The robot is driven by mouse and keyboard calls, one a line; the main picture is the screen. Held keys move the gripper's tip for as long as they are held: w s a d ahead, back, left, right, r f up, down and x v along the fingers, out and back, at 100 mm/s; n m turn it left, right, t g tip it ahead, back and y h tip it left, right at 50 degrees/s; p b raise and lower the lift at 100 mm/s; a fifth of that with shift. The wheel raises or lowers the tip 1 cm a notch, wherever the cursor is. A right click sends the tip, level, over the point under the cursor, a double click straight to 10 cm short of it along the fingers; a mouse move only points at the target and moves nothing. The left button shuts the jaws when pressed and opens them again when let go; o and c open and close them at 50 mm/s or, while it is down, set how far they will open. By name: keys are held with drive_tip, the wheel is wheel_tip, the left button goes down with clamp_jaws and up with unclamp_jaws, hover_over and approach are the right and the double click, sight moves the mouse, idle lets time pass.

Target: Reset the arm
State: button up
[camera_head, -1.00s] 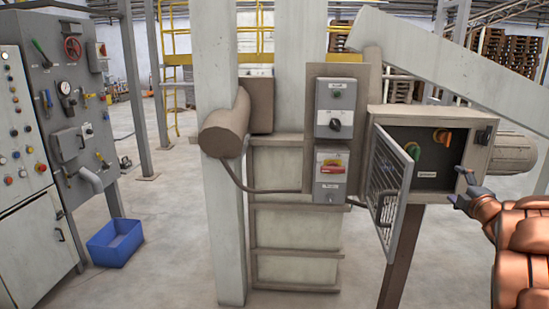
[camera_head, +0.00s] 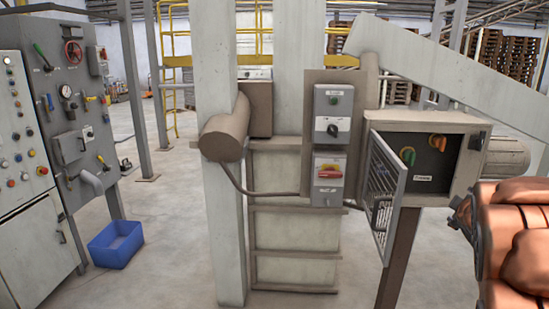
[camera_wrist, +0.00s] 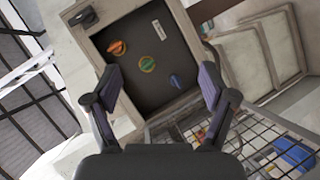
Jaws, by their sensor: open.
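My gripper (camera_wrist: 161,84) is open and empty in the wrist view, its two dark fingers spread apart in front of the open control box (camera_wrist: 184,104). The box holds an orange knob (camera_wrist: 117,48), a green knob (camera_wrist: 147,64) and a blue knob (camera_wrist: 176,81) on a dark panel. In the head view, my copper-coloured arm (camera_head: 515,235) is at the right edge, right of the box (camera_head: 467,150). Only a small part of the gripper shows there; its fingertips cannot be made out. The orange knob (camera_head: 438,142) and green knob (camera_head: 408,156) show there; I cannot make out the blue one.
The box's mesh door (camera_head: 382,190) stands open to the left of its opening. A post with two grey switch boxes (camera_head: 333,115) is left of it. A control cabinet (camera_head: 28,215) and a blue bin (camera_head: 115,246) stand at the left. Open floor lies between.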

drive_tip(key=s+a+f+m+g+y+p, duration=0.1)
drive_tip(key=s+a+f+m+g+y, duration=0.1)
drive_tip(key=s+a, duration=0.8)
drive_tip(key=s+a+f+m+g+y+p, duration=0.2)
drive_tip(key=s+a+g, duration=0.5)
drive_tip(key=s, duration=1.1)
drive_tip(key=s+a+f+m+g+y+p, duration=0.1)
drive_tip(key=s+a+f+m+g, duration=0.3)
drive_tip(key=s+a, duration=0.9)
drive_tip(key=shift+s+a+f+g+y+p, duration=0.4)
drive_tip(key=shift+f+g+y, duration=0.2)
drive_tip(key=shift+f+y, duration=0.25)
